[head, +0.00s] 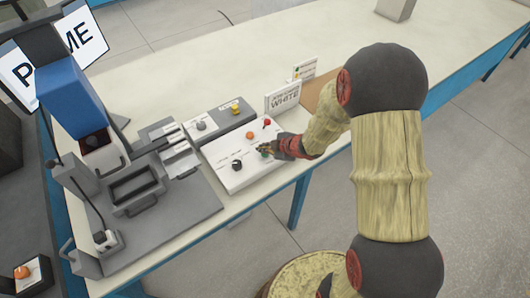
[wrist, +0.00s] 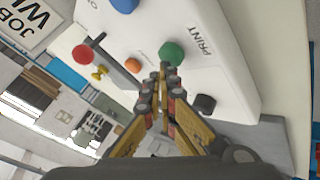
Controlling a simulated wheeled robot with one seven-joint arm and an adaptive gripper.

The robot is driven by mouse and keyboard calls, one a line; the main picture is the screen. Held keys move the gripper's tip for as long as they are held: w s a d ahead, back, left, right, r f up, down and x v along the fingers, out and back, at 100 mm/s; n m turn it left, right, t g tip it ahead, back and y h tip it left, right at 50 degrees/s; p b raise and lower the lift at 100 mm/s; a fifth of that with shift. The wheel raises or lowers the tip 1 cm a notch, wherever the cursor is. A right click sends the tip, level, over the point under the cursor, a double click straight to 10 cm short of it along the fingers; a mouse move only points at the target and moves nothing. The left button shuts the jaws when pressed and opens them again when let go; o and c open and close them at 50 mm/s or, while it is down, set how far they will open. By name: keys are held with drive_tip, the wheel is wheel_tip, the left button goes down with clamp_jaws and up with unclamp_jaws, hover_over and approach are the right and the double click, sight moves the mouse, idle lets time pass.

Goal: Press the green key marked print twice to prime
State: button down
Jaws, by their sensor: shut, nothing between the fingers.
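The green key (wrist: 172,53) marked PRINT sits on a white control box (wrist: 215,38), which also shows in the head view (head: 228,178). My gripper (wrist: 163,72) is shut and empty, with its fingertips at the near edge of the green key in the wrist view. I cannot tell whether they touch it. In the head view my gripper (head: 265,149) is over the right side of the box, and only a bit of the green key shows beside the fingertips.
A grey press machine (head: 135,190) stands to the left.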

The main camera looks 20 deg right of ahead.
sight(264, 154)
drive_tip(key=shift+f+b, duration=0.35)
drive_tip(key=shift+f, duration=0.15)
idle(0.8)
drive_tip(key=shift+r+p, duration=0.95)
drive_tip(key=shift+p, duration=0.05)
drive_tip(key=shift+r+p, duration=2.35)
drive_tip(key=shift+r, duration=0.15)
